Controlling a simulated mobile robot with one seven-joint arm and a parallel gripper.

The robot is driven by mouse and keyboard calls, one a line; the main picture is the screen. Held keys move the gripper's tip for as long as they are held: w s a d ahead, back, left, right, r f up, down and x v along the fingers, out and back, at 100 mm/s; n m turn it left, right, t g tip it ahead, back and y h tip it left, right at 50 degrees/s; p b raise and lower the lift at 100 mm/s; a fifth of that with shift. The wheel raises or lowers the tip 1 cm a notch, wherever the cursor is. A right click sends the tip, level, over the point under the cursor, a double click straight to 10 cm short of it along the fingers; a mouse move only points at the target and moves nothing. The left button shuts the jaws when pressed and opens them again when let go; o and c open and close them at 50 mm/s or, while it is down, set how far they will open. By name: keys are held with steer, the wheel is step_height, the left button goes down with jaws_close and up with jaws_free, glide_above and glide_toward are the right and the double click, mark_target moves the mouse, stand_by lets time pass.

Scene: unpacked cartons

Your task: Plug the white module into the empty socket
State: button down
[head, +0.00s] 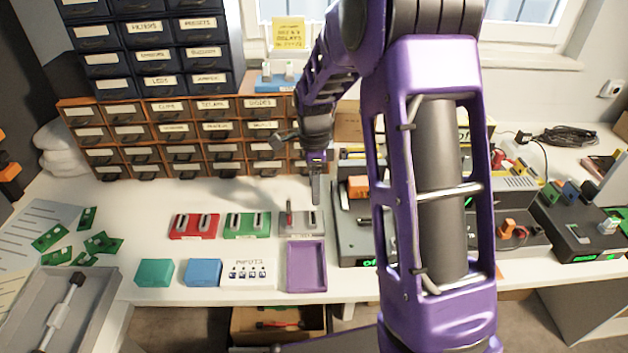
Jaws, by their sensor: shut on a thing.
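My gripper (316,192) points down at the middle of the bench, over or just behind the right end of a pale grey-white socket block (302,229). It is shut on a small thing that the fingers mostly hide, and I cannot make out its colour. The pale block shows a narrow upright reddish piece at its left slot and a grey slot to the right, partly below the gripper. I cannot tell whether the held thing touches the block. A green block (247,232) and a red block (194,234), each with two grey slots, stand in a row to the left.
A purple tray (306,266) lies in front of the pale block. Teal (154,272) and blue (203,272) blocks lie to its left. A dark device (358,230) stands close on the right, partly behind my arm. Drawer cabinets (185,130) close off the back.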

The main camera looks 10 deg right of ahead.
steer(key=shift+a+f+m, duration=0.2)
steer(key=shift+f+m, duration=0.1)
steer(key=shift+m, duration=0.1)
steer(key=shift+f+b, duration=1.95)
steer(key=shift+f, duration=0.65)
steer(key=shift+f, duration=0.65)
stand_by(0.4)
jaws_free()
steer(key=shift+r, duration=0.1)
